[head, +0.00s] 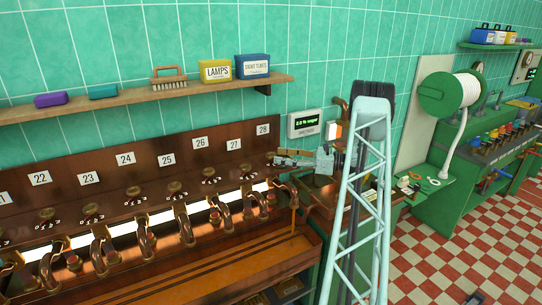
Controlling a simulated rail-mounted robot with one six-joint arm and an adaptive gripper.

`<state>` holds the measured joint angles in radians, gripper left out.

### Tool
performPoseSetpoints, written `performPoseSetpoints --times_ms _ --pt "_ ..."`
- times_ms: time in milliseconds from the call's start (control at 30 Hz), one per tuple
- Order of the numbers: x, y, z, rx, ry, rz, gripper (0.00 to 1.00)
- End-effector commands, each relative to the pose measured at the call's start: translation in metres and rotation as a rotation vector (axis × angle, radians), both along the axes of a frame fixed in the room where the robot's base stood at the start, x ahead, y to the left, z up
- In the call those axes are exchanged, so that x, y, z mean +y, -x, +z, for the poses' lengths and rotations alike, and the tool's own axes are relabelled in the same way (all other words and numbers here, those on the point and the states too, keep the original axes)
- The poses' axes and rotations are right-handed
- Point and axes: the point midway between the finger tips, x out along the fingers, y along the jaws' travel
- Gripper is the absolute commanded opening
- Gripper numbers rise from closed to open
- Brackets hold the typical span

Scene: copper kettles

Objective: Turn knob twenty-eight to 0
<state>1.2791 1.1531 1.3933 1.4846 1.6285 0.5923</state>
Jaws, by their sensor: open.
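The label 28 (262,129) is at the right end of a row of numbered labels on a dark copper-brown panel (110,165). My gripper (277,158) is just below and slightly right of this label, reaching in from the right, close to the panel. Its jaws are open. The place under label 28 where knob twenty-eight would sit is covered by the gripper, so I cannot see the knob, its setting or any contact. Knob twenty-seven (247,167) shows just left of the gripper, under label 27 (233,143).
Curved copper spouts (223,212) stand before the panel, above an orange-brown trough (200,270). A shelf (125,101) with boxes and a brush runs above. A small display (305,123) is right of label 28. A green hose reel (447,93) stands farther right.

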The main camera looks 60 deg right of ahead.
Motion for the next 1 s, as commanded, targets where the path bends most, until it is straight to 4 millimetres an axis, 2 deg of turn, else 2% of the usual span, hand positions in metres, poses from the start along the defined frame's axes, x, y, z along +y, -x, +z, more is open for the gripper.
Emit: performPoseSetpoints --times_ms 200,400,867,1000 --pt "0.012 -0.026 0.000 -0.001 0.000 0.002 0.44" --pt "0.017 -0.041 0.000 0.000 -0.001 0.000 0.44" --pt "0.020 -0.048 0.000 0.000 0.000 0.000 0.44" --pt "0.020 -0.048 0.000 0.000 0.000 0.000 0.34"
